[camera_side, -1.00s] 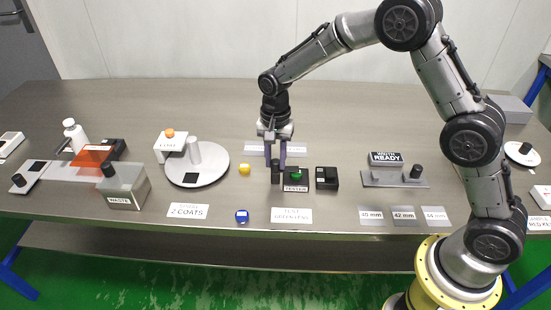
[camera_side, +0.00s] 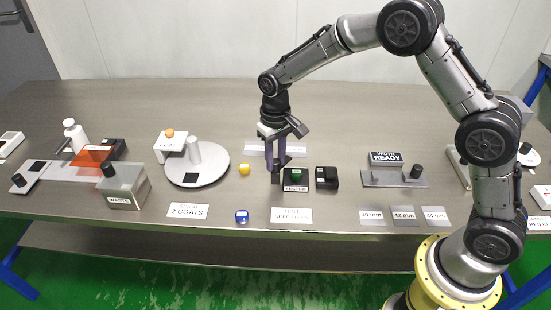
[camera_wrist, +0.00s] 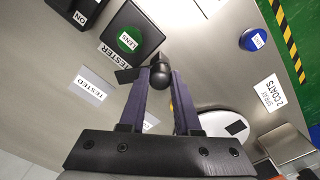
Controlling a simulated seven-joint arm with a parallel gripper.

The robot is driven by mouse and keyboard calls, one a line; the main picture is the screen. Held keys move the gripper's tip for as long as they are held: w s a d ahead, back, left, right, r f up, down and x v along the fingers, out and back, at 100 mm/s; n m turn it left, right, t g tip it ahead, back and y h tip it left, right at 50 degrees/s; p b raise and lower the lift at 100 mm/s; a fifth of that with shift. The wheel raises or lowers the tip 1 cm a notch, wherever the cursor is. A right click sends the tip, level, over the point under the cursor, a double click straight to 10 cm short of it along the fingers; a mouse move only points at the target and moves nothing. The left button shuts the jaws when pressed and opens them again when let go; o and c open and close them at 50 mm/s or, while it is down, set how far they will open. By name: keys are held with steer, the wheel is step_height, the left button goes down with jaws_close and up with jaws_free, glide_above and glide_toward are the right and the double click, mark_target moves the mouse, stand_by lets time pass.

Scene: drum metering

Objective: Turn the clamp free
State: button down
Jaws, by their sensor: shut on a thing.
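The clamp (camera_side: 276,177) is a small dark upright knob at the left edge of the black tester (camera_side: 296,184). In the wrist view the clamp (camera_wrist: 158,57) shows a rounded black top, with a dark flat piece out to its left. My gripper (camera_side: 275,168) points down from above with its purple-grey fingers shut on the clamp. In the wrist view my gripper (camera_wrist: 160,76) has its two fingertips at the knob. The tester has a green round top (camera_wrist: 127,39) with a label on it. The fingers hide part of the clamp.
A black box (camera_side: 327,178) stands just right of the tester. A small yellow piece (camera_side: 244,169) lies left of the clamp, and a blue piece (camera_side: 242,215) lies nearer the front edge. A white turntable (camera_side: 184,177) stands further left.

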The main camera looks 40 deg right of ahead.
mark_target(276, 161)
steer(key=n, duration=0.7)
steer(key=shift+r, duration=0.1)
stand_by(0.5)
steer(key=c, duration=0.6)
jaws_free()
step_height(276, 161, up, 14)
steer(key=shift+f, duration=0.1)
